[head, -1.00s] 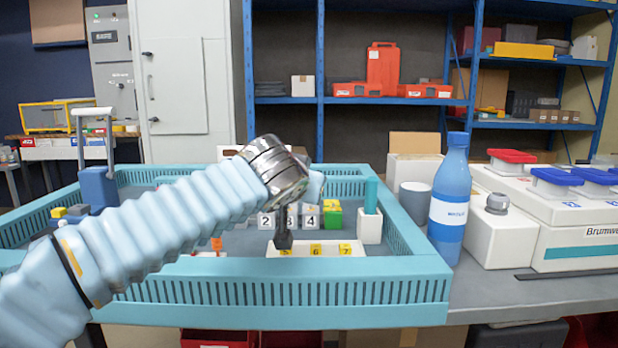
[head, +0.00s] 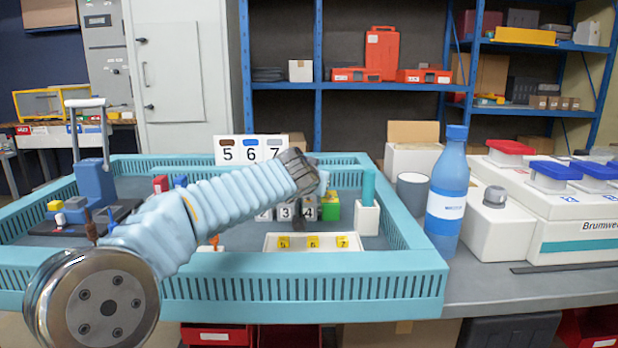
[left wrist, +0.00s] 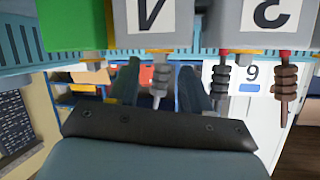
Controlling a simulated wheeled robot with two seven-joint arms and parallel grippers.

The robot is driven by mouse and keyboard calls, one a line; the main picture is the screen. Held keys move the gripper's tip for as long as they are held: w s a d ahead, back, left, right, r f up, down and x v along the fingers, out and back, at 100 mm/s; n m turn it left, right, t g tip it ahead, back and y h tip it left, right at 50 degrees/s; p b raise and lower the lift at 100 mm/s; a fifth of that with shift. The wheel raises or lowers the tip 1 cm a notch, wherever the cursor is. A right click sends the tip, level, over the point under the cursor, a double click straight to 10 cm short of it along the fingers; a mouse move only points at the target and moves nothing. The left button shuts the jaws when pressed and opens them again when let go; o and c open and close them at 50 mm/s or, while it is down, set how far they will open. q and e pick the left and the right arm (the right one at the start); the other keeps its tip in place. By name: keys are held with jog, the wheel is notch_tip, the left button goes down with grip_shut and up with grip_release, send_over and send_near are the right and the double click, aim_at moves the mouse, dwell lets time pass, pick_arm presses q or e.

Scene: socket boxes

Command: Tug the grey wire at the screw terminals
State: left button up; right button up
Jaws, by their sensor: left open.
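A light grey wire (left wrist: 161,82) hangs from block 4. A darker grey wire (left wrist: 220,80) and a brown wire (left wrist: 286,85) are to its right. My left gripper (left wrist: 158,88) is open, its fingers on either side of the light grey wire with gaps visible. My right gripper is out of view.
The blue tray (head: 300,290) has slotted walls. A white holder with yellow tags 5, 6, 7 (head: 270,243) lies in front of the terminals, and a 5-6-7 card (head: 228,146) stands behind. A green block (head: 331,208) adjoins block 4; a bottle (head: 450,190) stands right.

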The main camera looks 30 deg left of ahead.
pick_arm(q)
jog(key=shift+w, duration=0.15)
jog(key=shift+c, duration=0.3)
grip_shut()
